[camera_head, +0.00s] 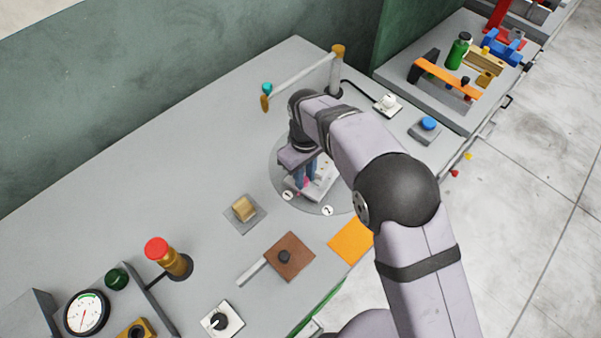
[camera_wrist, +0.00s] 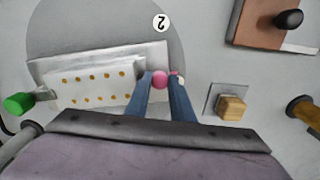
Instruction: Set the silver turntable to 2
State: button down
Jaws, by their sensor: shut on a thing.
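The silver turntable (camera_head: 279,172) is a flat grey disc in the middle of the bench, with round white number labels on it. In the wrist view its surface (camera_wrist: 100,22) carries a label reading 2 (camera_wrist: 160,22), seen upside down. A white block with several gold dots (camera_wrist: 95,85) sits on the disc. My gripper (camera_head: 306,182) is low over the disc. In the wrist view its blue fingers (camera_wrist: 161,82) are closed around a pink knob (camera_wrist: 159,79) at the block's edge. My arm hides part of the disc in the head view.
A beige block on a grey plate (camera_head: 243,210) stands left of the disc. A brown plate with a black knob (camera_head: 290,252) and an orange square (camera_head: 351,241) lie in front. A post with a bar (camera_head: 300,82) stands behind. A red-topped post (camera_head: 158,250) is further left.

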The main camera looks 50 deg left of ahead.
jog(key=shift+w+d+n+b, duration=0.2)
jog(key=shift+w+d+n, duration=0.1)
jog(key=shift+d+n, duration=0.45)
jog(key=shift+w+d+n+b, duration=0.15)
jog(key=shift+w+d+n, duration=0.15)
jog(key=shift+d+n, duration=0.4)
jog(key=shift+w+d+r+n, duration=0.1)
jog(key=shift+w+d+n, duration=0.55)
jog(key=shift+n, duration=0.25)
jog(key=shift+w+d+n, duration=0.4)
jog(key=shift+d+n, duration=0.3)
jog(key=shift+n, duration=0.15)
jog(key=c, duration=1.8)
grip_release()
jog(key=shift+d, duration=0.1)
jog(key=shift+r+b, duration=1.4)
jog(key=shift+r, duration=2.3)
